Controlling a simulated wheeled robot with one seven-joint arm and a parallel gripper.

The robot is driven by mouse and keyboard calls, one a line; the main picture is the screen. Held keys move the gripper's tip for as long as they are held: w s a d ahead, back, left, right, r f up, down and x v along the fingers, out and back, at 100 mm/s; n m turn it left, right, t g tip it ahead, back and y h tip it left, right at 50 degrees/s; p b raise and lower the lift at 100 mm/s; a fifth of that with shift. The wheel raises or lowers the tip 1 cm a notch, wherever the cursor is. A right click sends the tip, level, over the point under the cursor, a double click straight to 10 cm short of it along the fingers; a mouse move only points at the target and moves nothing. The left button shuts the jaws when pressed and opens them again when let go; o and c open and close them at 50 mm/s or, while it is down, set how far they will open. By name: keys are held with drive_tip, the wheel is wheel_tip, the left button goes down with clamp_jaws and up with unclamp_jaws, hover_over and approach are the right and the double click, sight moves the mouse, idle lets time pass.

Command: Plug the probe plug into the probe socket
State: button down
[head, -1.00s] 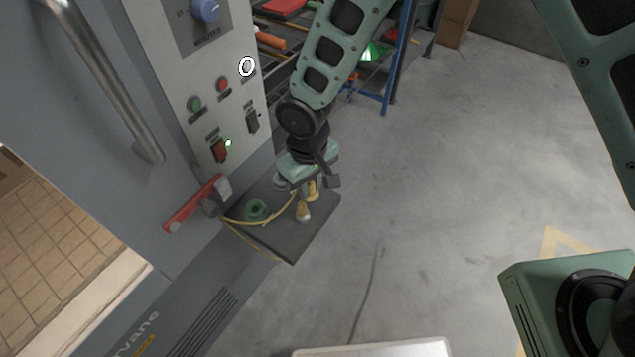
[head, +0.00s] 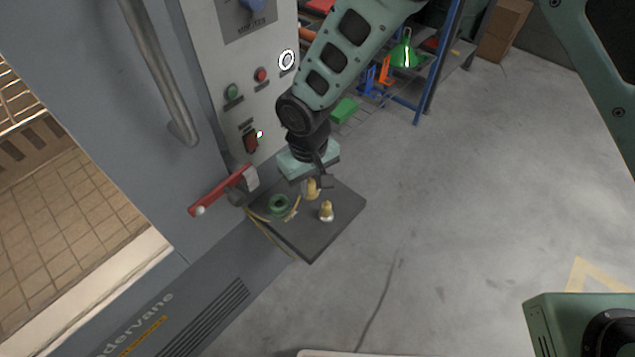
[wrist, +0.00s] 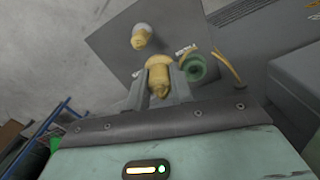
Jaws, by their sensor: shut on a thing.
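My gripper (wrist: 158,84) is shut on a yellow plug (wrist: 158,68), which sits between its two grey fingers in the wrist view. In the head view, the held yellow plug (head: 312,189) shows just below my gripper (head: 314,180), over the dark shelf. A second yellow plug (head: 326,211) with a pale base stands apart on the shelf; the wrist view shows it too (wrist: 139,37). A round white-ringed port (head: 287,60), possibly the probe socket, is high on the control panel. I cannot read its label.
The dark shelf (head: 310,245) juts from the cabinet. A green ring (head: 279,205) with yellow cable beside it lies on it. A red lever (head: 222,192) sticks out left of it. The panel (head: 268,105) carries buttons and switches. Open floor (head: 450,190) lies to the right.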

drive_tip(key=a+f+b, duration=0.1)
drive_tip(key=a+b, duration=0.1)
drive_tip(key=a, duration=0.5)
drive_tip(key=shift+w+a+f, duration=0.25)
drive_tip(key=shift+w+a, duration=0.15)
drive_tip(key=shift+w, duration=0.05)
idle(0.4)
drive_tip(key=shift+s+a, duration=0.5)
drive_tip(key=shift+a, duration=0.05)
idle(1.1)
drive_tip(key=shift+f, duration=0.4)
drive_tip(key=shift+s+d+f+b, duration=0.15)
drive_tip(key=shift+f+b, duration=0.3)
drive_tip(key=shift+f, duration=0.05)
drive_tip(key=shift+f+b, duration=0.3)
drive_tip(key=shift+f, duration=0.2)
drive_tip(key=shift+s+f, duration=0.1)
drive_tip(key=shift+f, duration=0.1)
